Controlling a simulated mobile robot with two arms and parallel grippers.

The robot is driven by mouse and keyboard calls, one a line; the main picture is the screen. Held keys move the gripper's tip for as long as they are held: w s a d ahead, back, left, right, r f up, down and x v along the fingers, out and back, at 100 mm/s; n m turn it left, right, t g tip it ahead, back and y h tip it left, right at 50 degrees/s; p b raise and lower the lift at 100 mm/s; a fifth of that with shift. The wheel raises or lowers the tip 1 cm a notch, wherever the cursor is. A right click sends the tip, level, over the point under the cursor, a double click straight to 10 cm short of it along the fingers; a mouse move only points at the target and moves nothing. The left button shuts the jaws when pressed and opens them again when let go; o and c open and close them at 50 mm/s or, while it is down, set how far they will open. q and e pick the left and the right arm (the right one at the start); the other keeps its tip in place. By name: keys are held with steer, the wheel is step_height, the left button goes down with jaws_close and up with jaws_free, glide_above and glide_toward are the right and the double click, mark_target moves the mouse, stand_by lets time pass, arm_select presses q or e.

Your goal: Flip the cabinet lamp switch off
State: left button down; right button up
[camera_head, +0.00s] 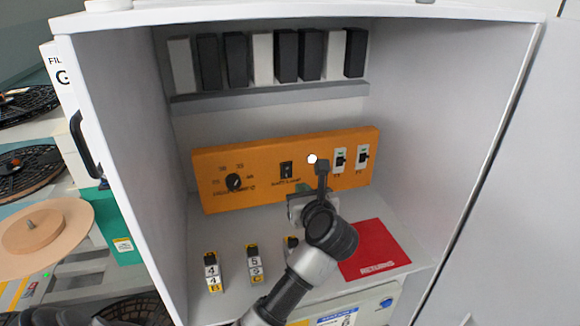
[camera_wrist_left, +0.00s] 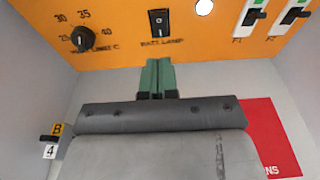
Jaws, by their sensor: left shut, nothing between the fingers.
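A black rocker switch (camera_head: 287,170) with a lamp label under it sits in the middle of the orange panel (camera_head: 225,193) inside the cabinet. It also shows at the top of the left wrist view (camera_wrist_left: 159,22); I cannot tell which half is pressed in. A round indicator (camera_head: 311,159) to its right looks bright white. My left gripper (camera_head: 294,196) is in front of the panel, below the switch. In the left wrist view its green fingertips (camera_wrist_left: 156,76) are together and empty, just below the label, with no clear contact. My right gripper is not seen.
A dial (camera_head: 234,182) is left of the switch; two toggle switches (camera_head: 340,159) are right of it. Small labelled blocks (camera_head: 212,271) and a red returns mat (camera_head: 374,250) are on the cabinet floor. A shelf of cartridges (camera_head: 263,58) is above; side walls bound the space.

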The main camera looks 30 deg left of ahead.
mark_target(287, 167)
arm_select(q)
steer(key=p+x, duration=0.1)
steer(key=x, duration=0.2)
steer(key=r+p+x, duration=0.1)
steer(key=p+x, duration=0.1)
steer(key=x, duration=0.1)
steer(key=p+x, duration=0.1)
steer(key=x, duration=0.3)
steer(key=shift+r, duration=0.15)
steer(key=shift+w+a, duration=0.15)
